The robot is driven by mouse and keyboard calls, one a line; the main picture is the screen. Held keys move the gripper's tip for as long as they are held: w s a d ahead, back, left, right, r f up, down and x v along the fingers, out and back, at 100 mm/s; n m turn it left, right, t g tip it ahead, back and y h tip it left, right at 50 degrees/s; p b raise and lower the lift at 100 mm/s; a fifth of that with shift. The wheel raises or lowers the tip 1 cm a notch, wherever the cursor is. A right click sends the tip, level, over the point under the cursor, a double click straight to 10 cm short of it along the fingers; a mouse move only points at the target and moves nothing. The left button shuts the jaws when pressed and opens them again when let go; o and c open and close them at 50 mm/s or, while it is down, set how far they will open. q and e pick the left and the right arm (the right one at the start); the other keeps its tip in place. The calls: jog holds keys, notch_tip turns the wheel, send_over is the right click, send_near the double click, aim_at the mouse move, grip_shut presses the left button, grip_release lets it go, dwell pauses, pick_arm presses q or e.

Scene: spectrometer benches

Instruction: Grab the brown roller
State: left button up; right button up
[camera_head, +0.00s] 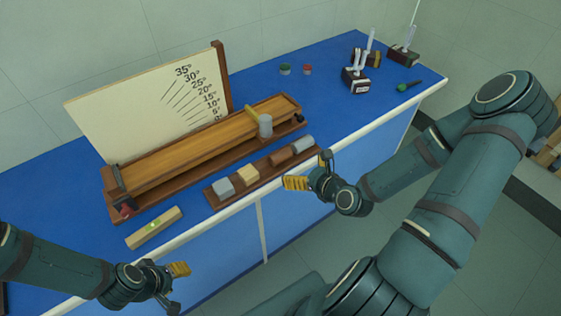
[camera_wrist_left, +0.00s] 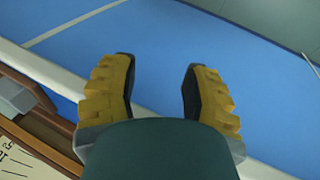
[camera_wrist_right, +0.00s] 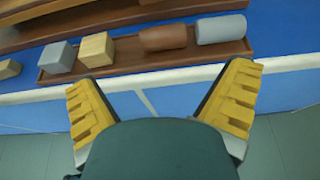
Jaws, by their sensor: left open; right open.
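The brown roller (camera_head: 281,156) lies in a low wooden tray (camera_head: 214,200) near the front edge of the blue bench. It sits between a pale wooden block (camera_head: 247,174) and a grey roller (camera_head: 302,144). In the right wrist view the brown roller (camera_wrist_right: 164,37) lies ahead, between the spread fingers and apart from them. My right gripper (camera_head: 308,171) is open and empty, just in front of the bench edge near the tray. My left gripper (camera_head: 177,287) is open and empty, low in front of the bench at the left; its yellow fingers (camera_wrist_left: 158,92) show spread in the left wrist view.
A wooden ramp (camera_head: 205,146) with an angle board (camera_head: 150,105) stands behind the tray. A grey block (camera_head: 223,187) is at the tray's left end. A level (camera_head: 154,228) lies at the front left. Small stands (camera_head: 355,80) are at the back right. Blue bench top is free right of the ramp.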

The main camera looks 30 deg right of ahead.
aim_at(284, 157)
jog(key=b+x, duration=0.2)
jog(key=x, duration=0.3)
jog(key=shift+w+f, duration=0.15)
jog(key=shift+w, duration=0.05)
jog(key=shift+f+b+x, duration=0.1)
jog(key=shift+b+x, duration=0.25)
jog(key=shift+x, duration=0.95)
jog(key=shift+f+b+x, duration=0.15)
jog(key=shift+b+x, duration=0.2)
jog(key=shift+x, duration=0.95)
pick_arm(q)
jog(key=f, duration=0.2)
jog(key=s+f, duration=0.1)
jog(key=f, duration=0.1)
jog(key=shift+s+d, duration=0.15)
pick_arm(e)
jog(key=shift+s+d, duration=0.1)
jog(key=shift+d, duration=0.1)
jog(key=shift+c, duration=0.3)
jog(key=c, duration=1.2)
